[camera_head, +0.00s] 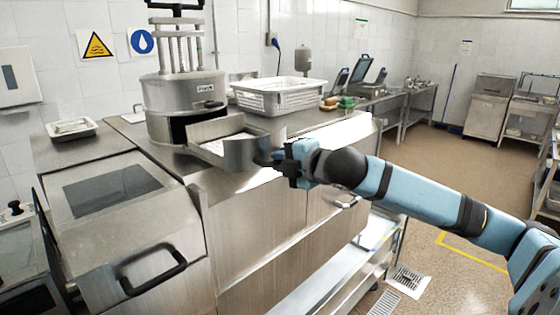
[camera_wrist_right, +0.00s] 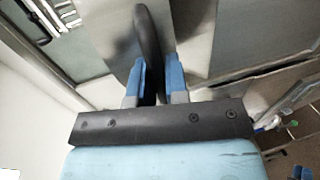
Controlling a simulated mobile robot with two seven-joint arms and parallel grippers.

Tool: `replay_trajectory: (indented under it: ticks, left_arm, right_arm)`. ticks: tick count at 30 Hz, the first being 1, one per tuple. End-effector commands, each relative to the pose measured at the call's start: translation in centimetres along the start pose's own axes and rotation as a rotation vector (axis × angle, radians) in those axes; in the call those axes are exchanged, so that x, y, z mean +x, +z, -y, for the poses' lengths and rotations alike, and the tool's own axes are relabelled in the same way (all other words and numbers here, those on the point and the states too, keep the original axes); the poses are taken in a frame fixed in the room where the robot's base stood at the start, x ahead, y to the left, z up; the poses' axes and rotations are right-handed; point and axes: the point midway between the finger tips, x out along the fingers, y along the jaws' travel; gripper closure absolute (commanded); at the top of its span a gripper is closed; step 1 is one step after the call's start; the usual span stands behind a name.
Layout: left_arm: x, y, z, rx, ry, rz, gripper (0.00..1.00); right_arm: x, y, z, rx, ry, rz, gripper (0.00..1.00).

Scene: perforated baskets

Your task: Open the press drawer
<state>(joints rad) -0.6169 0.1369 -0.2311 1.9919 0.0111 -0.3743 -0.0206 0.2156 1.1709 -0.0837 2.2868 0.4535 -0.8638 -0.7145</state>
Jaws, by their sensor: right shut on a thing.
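The press (camera_head: 181,98) is a round steel body with vertical rods and a dark top handle, standing on the steel counter. Its drawer (camera_head: 243,152) sticks out of the front toward the right, showing a pale inside. My right gripper (camera_head: 281,158) is at the drawer's front end. In the right wrist view, its blue fingers (camera_wrist_right: 155,82) are shut on the dark drawer handle (camera_wrist_right: 149,40), one finger on each side. In the head view the gripper mostly hides this handle. My left gripper is in neither view.
A white perforated basket (camera_head: 279,97) stands behind the drawer on the counter. A shallow tray (camera_head: 72,129) lies at the left. A steel lidded unit with a black handle (camera_head: 152,268) is in the left foreground. The floor (camera_head: 460,150) at the right is open.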

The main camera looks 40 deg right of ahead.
Motion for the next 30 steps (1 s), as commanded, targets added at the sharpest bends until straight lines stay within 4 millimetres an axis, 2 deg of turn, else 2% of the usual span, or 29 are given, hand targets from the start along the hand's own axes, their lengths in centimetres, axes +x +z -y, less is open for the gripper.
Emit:
replay_trajectory:
  ticks: [9,10,13,23,30]
  left_arm:
    - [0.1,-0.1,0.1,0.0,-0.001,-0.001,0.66]
    - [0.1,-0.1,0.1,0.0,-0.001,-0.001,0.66]
    - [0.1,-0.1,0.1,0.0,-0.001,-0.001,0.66]
    - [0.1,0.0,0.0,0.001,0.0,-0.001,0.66]
    - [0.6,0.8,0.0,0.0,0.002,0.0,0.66]
  right_arm:
    - [0.0,-0.1,0.3,0.0,-0.006,0.0,1.0]
    - [0.0,-0.1,0.3,0.0,-0.006,0.0,0.83]
    - [0.0,-0.1,0.3,0.0,-0.006,0.0,0.61]
    - [-0.1,0.0,0.2,-0.001,-0.004,0.001,0.61]
    - [-2.0,0.1,0.5,-0.004,-0.005,0.003,0.61]
